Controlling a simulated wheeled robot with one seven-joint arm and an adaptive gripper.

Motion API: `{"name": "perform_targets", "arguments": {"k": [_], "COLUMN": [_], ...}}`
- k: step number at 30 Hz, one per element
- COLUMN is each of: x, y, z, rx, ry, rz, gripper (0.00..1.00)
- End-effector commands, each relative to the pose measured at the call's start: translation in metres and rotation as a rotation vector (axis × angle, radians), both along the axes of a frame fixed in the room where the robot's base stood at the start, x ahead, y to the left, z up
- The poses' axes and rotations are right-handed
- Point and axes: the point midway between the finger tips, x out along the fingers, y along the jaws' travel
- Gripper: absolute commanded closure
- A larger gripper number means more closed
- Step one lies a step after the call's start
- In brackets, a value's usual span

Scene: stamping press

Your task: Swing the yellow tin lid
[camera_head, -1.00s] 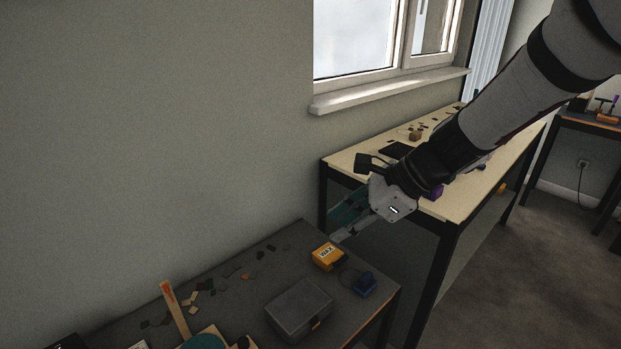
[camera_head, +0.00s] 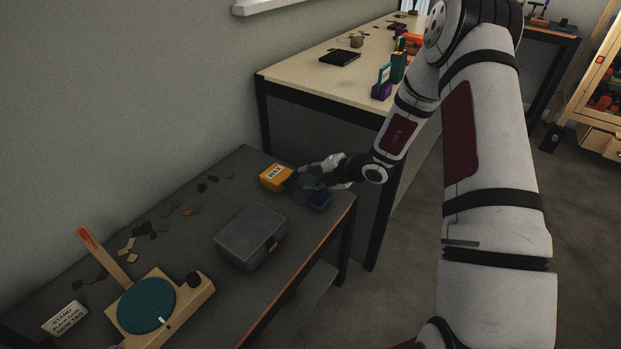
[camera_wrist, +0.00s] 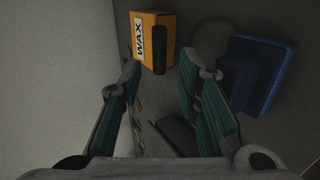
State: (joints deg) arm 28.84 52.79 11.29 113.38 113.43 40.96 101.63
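The yellow tin (camera_head: 275,178) marked WAX stands at the far end of the dark bench. Its lid appears closed. In the wrist view the tin (camera_wrist: 167,28) is at the top centre, with a dark tab (camera_wrist: 160,52) sticking out from its near side. My gripper (camera_head: 307,178) is just right of the tin in the head view, low over the bench. In the wrist view its two green-padded fingers (camera_wrist: 160,75) are spread apart with nothing between them. The tab lies just beyond the fingertips, and I cannot tell whether either finger touches it.
A blue block-like object (camera_head: 319,201) stands beneath and beside my gripper; it also shows in the wrist view (camera_wrist: 285,75). A grey case (camera_head: 250,238) is nearer on the bench. A wooden stand with a green disc (camera_head: 147,306) and scattered chips lie left. The wall runs along the back.

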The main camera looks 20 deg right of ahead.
Motion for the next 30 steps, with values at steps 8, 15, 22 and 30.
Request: {"name": "perform_targets", "arguments": {"k": [8,15,22,30], "x": [0.024,0.046,0.047,0.047], "y": [0.019,0.035,0.035,0.036], "z": [-0.023,-0.041,-0.039,-0.032], "rx": [-0.001,-0.002,-0.003,-0.003], "ry": [-0.002,-0.003,-0.002,-0.002], "rz": [0.005,0.007,0.005,0.006], "gripper": [0.69,0.69,1.0,1.0]}}
